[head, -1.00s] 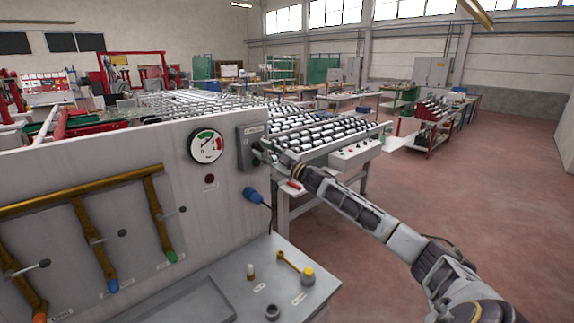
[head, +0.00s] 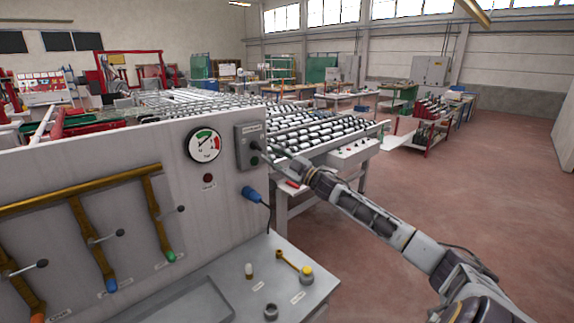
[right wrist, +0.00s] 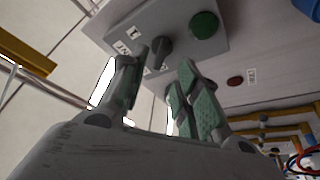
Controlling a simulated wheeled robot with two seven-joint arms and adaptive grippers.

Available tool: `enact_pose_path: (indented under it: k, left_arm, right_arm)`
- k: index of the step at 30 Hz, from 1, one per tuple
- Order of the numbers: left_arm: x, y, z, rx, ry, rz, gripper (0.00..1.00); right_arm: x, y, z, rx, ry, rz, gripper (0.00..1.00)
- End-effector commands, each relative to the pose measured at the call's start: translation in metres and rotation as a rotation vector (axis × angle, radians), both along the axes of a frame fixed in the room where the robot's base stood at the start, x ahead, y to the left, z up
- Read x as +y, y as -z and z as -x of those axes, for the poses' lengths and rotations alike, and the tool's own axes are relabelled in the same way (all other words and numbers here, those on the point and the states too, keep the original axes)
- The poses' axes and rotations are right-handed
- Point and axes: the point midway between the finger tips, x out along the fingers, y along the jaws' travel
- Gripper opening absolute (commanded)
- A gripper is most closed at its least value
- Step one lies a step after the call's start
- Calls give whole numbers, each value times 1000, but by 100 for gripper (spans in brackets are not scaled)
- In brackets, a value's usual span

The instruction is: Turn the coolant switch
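The coolant switch is a grey box (head: 248,146) on the upright panel, right of the pressure gauge. In the right wrist view the box (right wrist: 120,22) carries a black knob (right wrist: 161,51) and a green button (right wrist: 204,25). My right gripper (head: 268,158) is just in front of the box's lower right side. In the right wrist view its two fingers (right wrist: 160,66) are apart, with the knob showing beyond the gap between them. Nothing is held, and the fingers look clear of the knob. My left gripper is out of view.
The panel has a pressure gauge (head: 204,145), a red button (head: 208,178) and a blue plug (head: 250,194) with a cable below the switch. Brass pipes with levers (head: 90,200) are at left. A roller conveyor (head: 310,130) stands behind. The floor at right is free.

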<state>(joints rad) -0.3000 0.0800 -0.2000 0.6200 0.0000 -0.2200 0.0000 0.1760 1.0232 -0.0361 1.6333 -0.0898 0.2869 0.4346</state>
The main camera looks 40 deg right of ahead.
Motion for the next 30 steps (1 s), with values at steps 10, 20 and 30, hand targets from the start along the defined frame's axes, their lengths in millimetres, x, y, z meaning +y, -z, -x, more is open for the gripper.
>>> enact_pose_path:
  k: [10,20,30]
  left_arm:
    - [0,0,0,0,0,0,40]
    - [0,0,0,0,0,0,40]
    - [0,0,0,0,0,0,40]
  right_arm:
    - [-6,6,15,1,0,-2,32]
    - [-10,11,29,2,0,0,32]
    - [-15,16,44,1,-1,-1,32]
